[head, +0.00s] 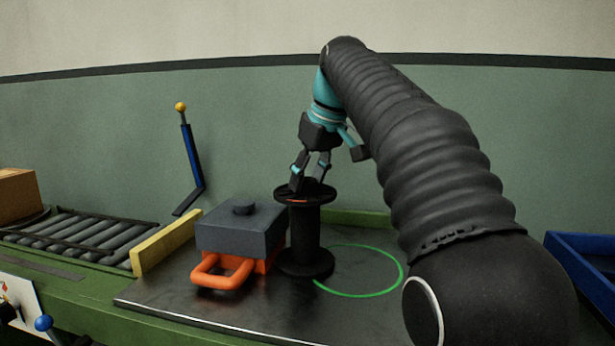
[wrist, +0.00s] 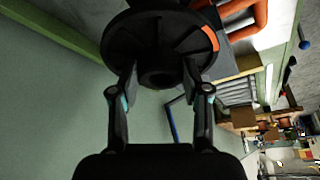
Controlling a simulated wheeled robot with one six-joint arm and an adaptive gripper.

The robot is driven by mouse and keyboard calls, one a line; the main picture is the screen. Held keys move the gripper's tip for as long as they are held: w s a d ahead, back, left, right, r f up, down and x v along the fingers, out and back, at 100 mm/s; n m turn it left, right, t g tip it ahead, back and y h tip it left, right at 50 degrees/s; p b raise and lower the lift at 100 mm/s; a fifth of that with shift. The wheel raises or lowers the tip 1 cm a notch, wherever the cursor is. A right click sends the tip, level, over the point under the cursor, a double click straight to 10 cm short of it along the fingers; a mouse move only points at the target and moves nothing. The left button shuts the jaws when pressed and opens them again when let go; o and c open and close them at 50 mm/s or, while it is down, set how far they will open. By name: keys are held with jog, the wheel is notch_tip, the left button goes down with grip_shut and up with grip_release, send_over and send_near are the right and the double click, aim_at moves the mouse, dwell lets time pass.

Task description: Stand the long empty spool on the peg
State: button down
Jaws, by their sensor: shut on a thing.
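The long empty spool (head: 304,235) is black, with wide flanges and an orange mark on its top flange. It is upright over the dark metal plate (head: 190,299), beside the left edge of a green ring (head: 402,271). I cannot tell whether its bottom flange touches the plate. My gripper (head: 309,181) points down from above and is shut on the spool's top end. In the wrist view the fingers are on either side of the spool's hub, and the flange (wrist: 121,36) shows beyond them. I cannot make out a peg; the spool may hide it.
A grey box-shaped fixture (head: 238,226) with an orange handle (head: 222,271) stands close left of the spool. A yellow bar (head: 165,243), a roller conveyor (head: 82,231) and a blue post (head: 193,157) lie further left. A blue tray (head: 585,251) is at right.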

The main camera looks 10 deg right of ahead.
jog(key=c, duration=1)
grip_release()
jog(key=shift+f, duration=0.1)
jog(key=o, duration=0.5)
jog(key=shift+c, duration=0.2)
